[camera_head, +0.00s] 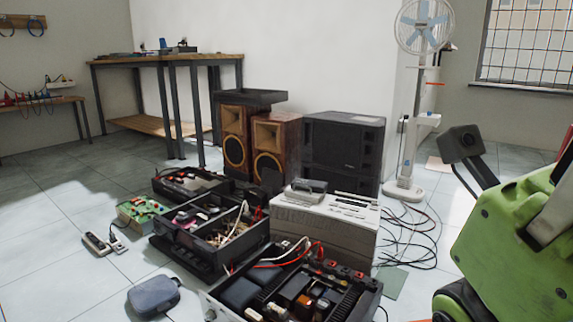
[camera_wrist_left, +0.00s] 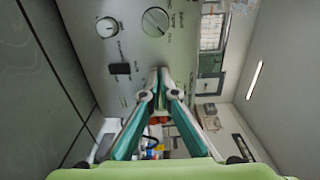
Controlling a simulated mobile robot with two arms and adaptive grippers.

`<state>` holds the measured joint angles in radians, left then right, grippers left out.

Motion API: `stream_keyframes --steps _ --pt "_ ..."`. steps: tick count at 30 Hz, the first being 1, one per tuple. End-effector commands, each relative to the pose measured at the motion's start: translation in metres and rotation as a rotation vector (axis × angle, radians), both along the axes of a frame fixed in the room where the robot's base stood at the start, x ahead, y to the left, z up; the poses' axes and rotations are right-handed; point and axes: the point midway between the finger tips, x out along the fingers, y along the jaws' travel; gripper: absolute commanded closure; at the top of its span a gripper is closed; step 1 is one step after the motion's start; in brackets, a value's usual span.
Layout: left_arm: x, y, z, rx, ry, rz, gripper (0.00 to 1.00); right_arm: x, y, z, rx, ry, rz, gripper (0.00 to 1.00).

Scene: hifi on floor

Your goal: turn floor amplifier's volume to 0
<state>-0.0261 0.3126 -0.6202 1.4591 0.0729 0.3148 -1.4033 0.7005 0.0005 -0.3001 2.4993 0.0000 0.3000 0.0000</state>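In the head view an open-topped amplifier (camera_head: 366,296) with a silver front edge sits on the floor at the bottom centre. Its front face is mostly hidden. The left wrist view shows a light grey front panel (camera_wrist_left: 85,45), turned sideways, with a large silver knob (camera_wrist_left: 156,21), a smaller pale knob (camera_wrist_left: 107,27) and a black switch (camera_wrist_left: 120,68). I cannot read which knob is volume. My left gripper (camera_wrist_left: 160,72) has its teal fingertips together below the large knob in the picture, apart from it, and seems empty. My right gripper is not in view.
Other open chassis (camera_head: 205,245) stand behind and left. A grey-white device (camera_head: 325,222), wooden speakers (camera_head: 272,150) and a black cabinet (camera_head: 342,150) are behind. A blue-grey pouch (camera_head: 154,296) lies front left. Loose cables (camera_head: 415,240) cover floor at right. Left floor is mostly clear.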

Motion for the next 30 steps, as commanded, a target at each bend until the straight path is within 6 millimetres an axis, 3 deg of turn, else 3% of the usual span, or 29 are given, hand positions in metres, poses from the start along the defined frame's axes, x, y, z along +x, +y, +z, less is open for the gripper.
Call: stream_keyframes --steps 12,21,30 --pt "-0.004 -0.005 -0.005 0.0 0.003 -0.009 1.0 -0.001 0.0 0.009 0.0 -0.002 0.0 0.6" --pt "0.001 0.003 -0.005 0.0 0.003 -0.007 1.0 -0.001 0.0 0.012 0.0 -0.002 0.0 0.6" --pt "-0.024 0.024 -0.002 0.001 0.003 -0.004 1.0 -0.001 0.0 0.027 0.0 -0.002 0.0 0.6"
